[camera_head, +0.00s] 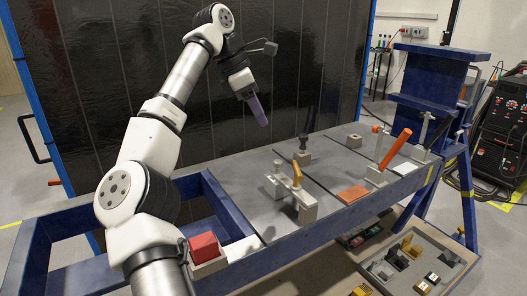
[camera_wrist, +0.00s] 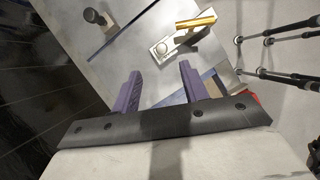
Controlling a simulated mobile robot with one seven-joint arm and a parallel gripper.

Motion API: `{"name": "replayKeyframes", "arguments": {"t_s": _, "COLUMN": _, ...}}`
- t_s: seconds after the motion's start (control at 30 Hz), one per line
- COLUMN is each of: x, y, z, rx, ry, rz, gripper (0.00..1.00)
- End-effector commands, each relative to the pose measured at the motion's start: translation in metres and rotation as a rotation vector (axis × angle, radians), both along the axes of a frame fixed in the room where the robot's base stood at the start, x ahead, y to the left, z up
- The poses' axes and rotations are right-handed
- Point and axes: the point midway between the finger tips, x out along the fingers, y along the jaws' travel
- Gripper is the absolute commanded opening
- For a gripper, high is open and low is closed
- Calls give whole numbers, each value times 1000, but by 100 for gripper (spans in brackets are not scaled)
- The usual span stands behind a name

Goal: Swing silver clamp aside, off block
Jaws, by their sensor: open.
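The silver clamp (camera_head: 276,183) stands on the grey bench top in the middle of the head view, beside a gold-orange handle (camera_head: 297,172) and a grey block (camera_head: 306,208). In the wrist view the silver clamp (camera_wrist: 165,47) lies just beyond the fingertips, with the gold bar (camera_wrist: 196,22) to its upper right. I cannot tell exactly how the clamp rests on the block. My gripper (camera_head: 264,121) hangs well above the bench, tilted downward, empty. Its two purple fingers are spread apart in the wrist view (camera_wrist: 160,72).
A black-knobbed post (camera_head: 303,143) stands behind the clamp; it also shows in the wrist view (camera_wrist: 93,16). An orange-handled clamp (camera_head: 394,150) and an orange plate (camera_head: 353,193) are to the right. A red block (camera_head: 204,246) sits at front left. A dark panel (camera_head: 300,60) rises behind.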

Motion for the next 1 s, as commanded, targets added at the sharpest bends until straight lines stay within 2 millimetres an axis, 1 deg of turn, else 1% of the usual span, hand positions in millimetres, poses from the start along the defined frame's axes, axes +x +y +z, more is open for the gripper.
{"name": "replayKeyframes", "arguments": {"t_s": 0.07, "x": -1, "y": 8, "z": -1, "rx": 34, "ry": 13, "rz": 12, "gripper": 44}}
{"name": "replayKeyframes", "arguments": {"t_s": 0.17, "x": -1, "y": 9, "z": -8, "rx": 45, "ry": 19, "rz": 14, "gripper": 44}}
{"name": "replayKeyframes", "arguments": {"t_s": 0.27, "x": 0, "y": 3, "z": -21, "rx": 43, "ry": 20, "rz": 11, "gripper": 44}}
{"name": "replayKeyframes", "arguments": {"t_s": 0.37, "x": 1, "y": -5, "z": -38, "rx": 40, "ry": 21, "rz": 10, "gripper": 44}}
{"name": "replayKeyframes", "arguments": {"t_s": 0.5, "x": 3, "y": -16, "z": -66, "rx": 39, "ry": 21, "rz": 10, "gripper": 44}}
{"name": "replayKeyframes", "arguments": {"t_s": 0.7, "x": 6, "y": -32, "z": -101, "rx": 37, "ry": 19, "rz": 9, "gripper": 44}}
{"name": "replayKeyframes", "arguments": {"t_s": 0.83, "x": 8, "y": -38, "z": -117, "rx": 37, "ry": 19, "rz": 11, "gripper": 44}}
{"name": "replayKeyframes", "arguments": {"t_s": 1.0, "x": 8, "y": -42, "z": -126, "rx": 37, "ry": 18, "rz": 12, "gripper": 44}}
